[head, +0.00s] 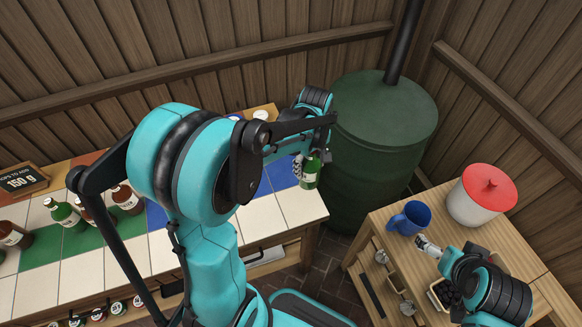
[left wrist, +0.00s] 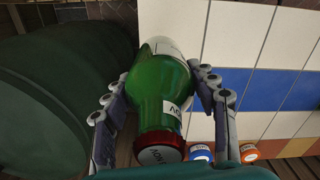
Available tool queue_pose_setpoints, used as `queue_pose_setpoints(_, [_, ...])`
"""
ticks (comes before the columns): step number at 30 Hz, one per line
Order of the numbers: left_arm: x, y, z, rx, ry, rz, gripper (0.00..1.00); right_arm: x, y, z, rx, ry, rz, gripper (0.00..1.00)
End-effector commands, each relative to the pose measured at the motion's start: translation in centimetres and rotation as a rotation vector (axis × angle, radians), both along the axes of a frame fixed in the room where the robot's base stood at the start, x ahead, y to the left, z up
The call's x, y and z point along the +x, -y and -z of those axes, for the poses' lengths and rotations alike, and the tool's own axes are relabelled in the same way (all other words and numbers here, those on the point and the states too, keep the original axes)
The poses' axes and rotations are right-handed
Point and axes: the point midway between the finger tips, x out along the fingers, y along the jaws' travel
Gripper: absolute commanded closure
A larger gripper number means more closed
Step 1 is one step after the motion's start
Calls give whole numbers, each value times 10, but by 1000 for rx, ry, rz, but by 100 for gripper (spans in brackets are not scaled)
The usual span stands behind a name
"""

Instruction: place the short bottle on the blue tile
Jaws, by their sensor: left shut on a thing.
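A green bottle (head: 310,174) is held in my left gripper (head: 312,160) by the right end of the tiled counter. In the left wrist view the bottle (left wrist: 158,92) has a dark red cap and a white label, and lies between both fingers (left wrist: 165,100). Blue tile (head: 279,174) shows just left of the bottle in the head view, partly hidden by my arm. It is a blue strip (left wrist: 255,90) right of the gripper in the left wrist view. I cannot tell whether the bottle touches the counter. My right gripper (head: 428,245) is near the blue mug; its opening is unclear.
Several green and brown bottles (head: 66,215) stand on the counter at left, by a sign (head: 22,179). A large green barrel (head: 378,125) stands close beyond the counter's right end. A side table holds a blue mug (head: 409,218) and a red-lidded pot (head: 480,198).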

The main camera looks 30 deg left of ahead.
Motion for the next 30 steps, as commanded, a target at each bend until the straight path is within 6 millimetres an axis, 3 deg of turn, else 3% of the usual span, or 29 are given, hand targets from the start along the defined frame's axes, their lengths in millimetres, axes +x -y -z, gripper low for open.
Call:
queue_pose_setpoints(6, [-2,-18,-7,2,1,-533,95,0,0,-6,0,0,0,0])
queue_pose_setpoints(12, [-2,-26,-9,2,1,-776,95,0,0,-7,0,0,0,0])
queue_pose_setpoints(17, [8,-41,3,2,1,-822,95,0,0,0,0,0,0,0])
queue_pose_setpoints(30, [62,-111,57,2,1,-818,95,0,0,29,0,0,0,0])
